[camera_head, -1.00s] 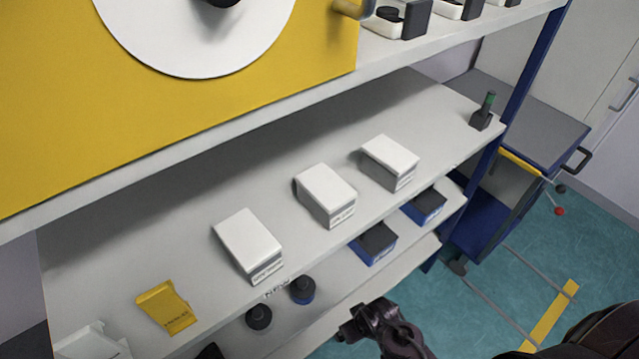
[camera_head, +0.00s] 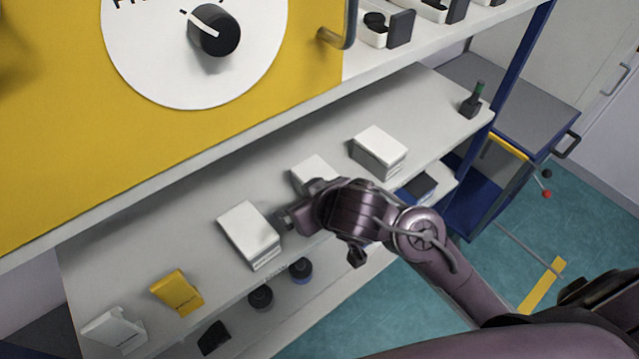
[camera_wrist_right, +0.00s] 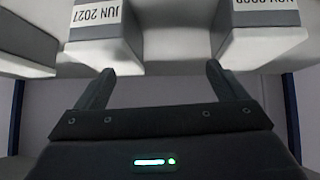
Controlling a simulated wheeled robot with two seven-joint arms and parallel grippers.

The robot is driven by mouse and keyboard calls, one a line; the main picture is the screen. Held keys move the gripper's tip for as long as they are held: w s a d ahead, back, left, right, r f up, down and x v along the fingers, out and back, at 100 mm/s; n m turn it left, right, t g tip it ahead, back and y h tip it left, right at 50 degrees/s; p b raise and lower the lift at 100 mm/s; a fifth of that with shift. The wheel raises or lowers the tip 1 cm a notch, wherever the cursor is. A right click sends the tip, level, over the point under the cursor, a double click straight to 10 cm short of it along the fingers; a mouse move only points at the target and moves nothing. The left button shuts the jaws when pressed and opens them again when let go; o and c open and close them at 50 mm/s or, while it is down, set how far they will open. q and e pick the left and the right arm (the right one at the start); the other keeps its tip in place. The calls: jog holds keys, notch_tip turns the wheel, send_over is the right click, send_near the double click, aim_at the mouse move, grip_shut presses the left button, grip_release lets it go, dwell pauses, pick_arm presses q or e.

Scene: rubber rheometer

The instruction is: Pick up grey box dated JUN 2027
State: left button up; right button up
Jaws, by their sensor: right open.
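The box labelled JUN 2027 (camera_wrist_right: 97,18) is pale with a grey band; its upside-down label shows in the right wrist view, just beyond the left finger. It appears to be the middle box (camera_head: 315,168) of three on the shelf in the head view, partly hidden by my right arm. My right gripper (camera_wrist_right: 158,78) is open and empty. In the head view the gripper (camera_head: 286,217) is at the shelf front, between the left and middle boxes. The space between its fingers faces the gap between two boxes. My left gripper is out of view.
A similar box (camera_head: 250,233) stands to the left and another (camera_head: 379,150) to the right. A yellow packet (camera_head: 177,292) and a white item (camera_head: 113,328) lie farther left on the shelf (camera_head: 215,180). The upper shelf and yellow machine (camera_head: 60,130) overhang behind.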

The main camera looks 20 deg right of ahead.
jog(key=w+a+r+n+y, duration=0.2)
jog(key=w+a, duration=0.1)
jog(key=w, duration=0.1)
jog(key=m+g+h, duration=0.2)
send_near(330, 174)
jog(key=w+a+f, duration=0.2)
jog(key=a+f, duration=0.1)
jog(key=shift+a+f, duration=0.2)
jog(key=shift+w+d+f+g, duration=0.1)
jog(key=shift+f+g, duration=0.2)
jog(key=shift+f, duration=0.05)
jog(key=shift+b+x, duration=0.45)
jog(key=shift+x, duration=3.05)
jog(key=shift+d, duration=0.15)
jog(key=shift+c, duration=0.2)
jog(key=c, duration=1.2)
jog(key=shift+c, duration=0.9)
